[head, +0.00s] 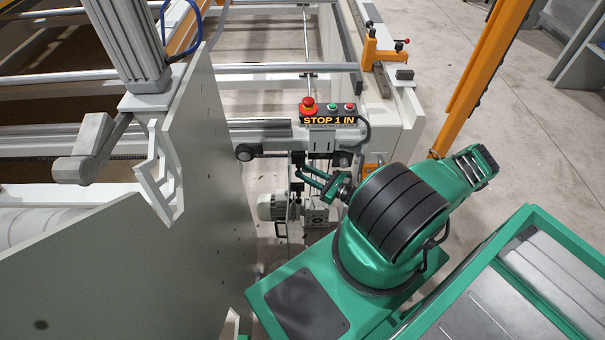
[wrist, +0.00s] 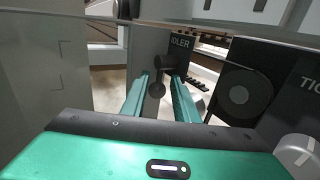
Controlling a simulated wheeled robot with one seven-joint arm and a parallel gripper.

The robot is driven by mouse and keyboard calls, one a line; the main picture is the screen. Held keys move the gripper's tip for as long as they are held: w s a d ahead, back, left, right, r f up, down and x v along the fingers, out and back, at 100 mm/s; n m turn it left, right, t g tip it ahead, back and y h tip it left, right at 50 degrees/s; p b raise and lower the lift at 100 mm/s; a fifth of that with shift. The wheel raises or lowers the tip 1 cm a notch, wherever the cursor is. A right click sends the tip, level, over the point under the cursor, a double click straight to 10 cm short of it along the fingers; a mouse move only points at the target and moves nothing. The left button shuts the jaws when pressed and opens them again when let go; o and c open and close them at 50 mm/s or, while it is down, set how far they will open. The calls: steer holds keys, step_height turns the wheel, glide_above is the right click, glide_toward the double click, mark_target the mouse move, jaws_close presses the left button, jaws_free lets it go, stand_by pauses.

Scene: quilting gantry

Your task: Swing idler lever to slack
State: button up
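The idler lever (wrist: 157,88) shows in the wrist view as a small dark handle with a rounded knob, below a dark plate (wrist: 180,43) whose visible letters read "DLER". My gripper (wrist: 160,80) has its two green fingers apart, one on each side of the lever. The lever's knob shows in the gap, with no clear contact on either finger. How deep the knob lies between the fingers is hard to tell. In the head view my gripper (head: 318,180) is open below the control box; the lever cannot be made out there.
A control box (head: 330,122) reading "STOP 1 IN", with red and green buttons, sits above my gripper. A grey motor (head: 272,207) is below. A tall grey panel (head: 205,150) stands left. In the wrist view, a dark plate with a round disc (wrist: 238,95) is close on the right.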

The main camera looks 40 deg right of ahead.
steer(key=shift+w+a, duration=0.2)
steer(key=shift+w, duration=0.15)
jaws_close()
